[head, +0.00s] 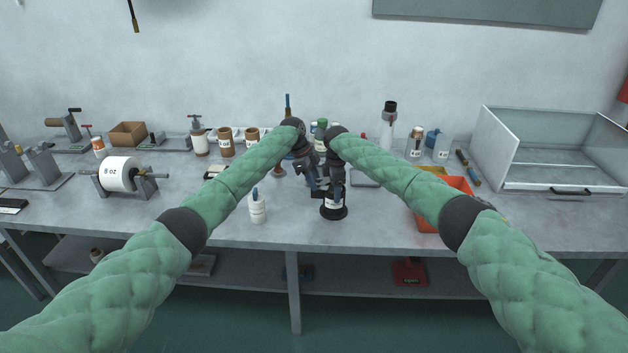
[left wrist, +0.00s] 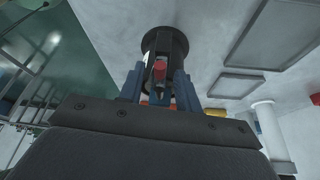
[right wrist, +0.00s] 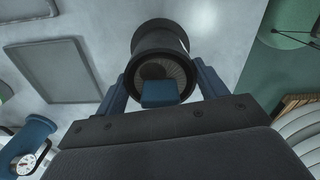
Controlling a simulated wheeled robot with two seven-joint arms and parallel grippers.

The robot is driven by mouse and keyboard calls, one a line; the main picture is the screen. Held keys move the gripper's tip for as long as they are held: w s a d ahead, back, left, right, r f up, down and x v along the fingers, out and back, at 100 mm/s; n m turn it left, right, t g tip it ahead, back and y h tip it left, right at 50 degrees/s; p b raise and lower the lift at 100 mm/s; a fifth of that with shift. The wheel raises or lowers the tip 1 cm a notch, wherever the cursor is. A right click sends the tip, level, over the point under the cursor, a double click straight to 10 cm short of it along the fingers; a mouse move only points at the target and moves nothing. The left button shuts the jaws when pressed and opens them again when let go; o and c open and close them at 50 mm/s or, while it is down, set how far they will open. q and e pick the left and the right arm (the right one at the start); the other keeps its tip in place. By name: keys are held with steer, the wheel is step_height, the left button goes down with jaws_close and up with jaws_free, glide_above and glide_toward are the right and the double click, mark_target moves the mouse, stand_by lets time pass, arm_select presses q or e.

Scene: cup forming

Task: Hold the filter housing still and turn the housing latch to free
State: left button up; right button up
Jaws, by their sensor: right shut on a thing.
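The filter housing (head: 333,212) is a dark upright cylinder with a pale label and a wide black foot, near the table's front edge. My right gripper (head: 335,189) is shut on it from above; its blue fingers (right wrist: 160,85) lie on either side of the black body (right wrist: 160,40) in the right wrist view. A blue block (right wrist: 160,94) shows between them. In the left wrist view, my left gripper (left wrist: 158,88) has its fingers apart around a red tab (left wrist: 160,68), which looks like the latch, on the black housing (left wrist: 165,40). I cannot tell whether they touch it. My grippers hide the housing's top.
A white bottle (head: 258,209) stands left of the housing. An orange bin (head: 428,218) is to the right, a roll stand (head: 120,175) far left. Jars line the back. A clear-walled box (head: 545,150) stands at back right. The table front between bottle and housing is free.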

arm_select(q)
jaws_close()
steer(key=n+t, duration=0.1)
steer(key=n, duration=0.3)
steer(key=shift+n+t, duration=0.3)
steer(key=shift+t, duration=0.1)
steer(key=n+t, duration=0.1)
steer(key=n, duration=0.1)
steer(key=n+t+y, duration=0.1)
steer(key=n, duration=0.2)
steer(key=shift+n, duration=0.3)
stand_by(0.4)
jaws_free()
